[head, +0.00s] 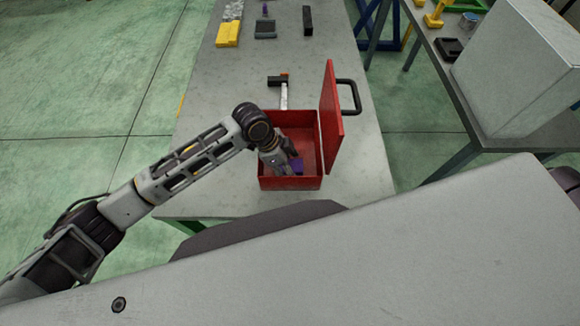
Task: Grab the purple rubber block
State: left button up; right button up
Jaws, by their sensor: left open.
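The purple rubber block (296,166) lies in the open red toolbox (305,183) on the grey table. Only part of the block shows, since my left gripper covers much of it. My left gripper (286,168) reaches down into the toolbox from the left, right at the block. Its jaws are open, and I cannot tell whether they touch the block. My right gripper is not in the picture.
The toolbox's red lid (332,115) stands upright on its right side, close to my left gripper. A hammer (283,92) lies behind the box. A side table with a large grey box (520,65) stands right.

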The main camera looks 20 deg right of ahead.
pick_arm(q)
jog(key=shift+d+f, duration=0.1)
jog(key=shift+f, duration=0.15)
jog(key=shift+c, duration=0.3)
jog(key=c, duration=1.1)
jog(key=shift+r, duration=0.15)
jog(key=shift+c, duration=0.2)
jog(key=shift+r+b, duration=0.55)
jog(key=shift+r, duration=4.35)
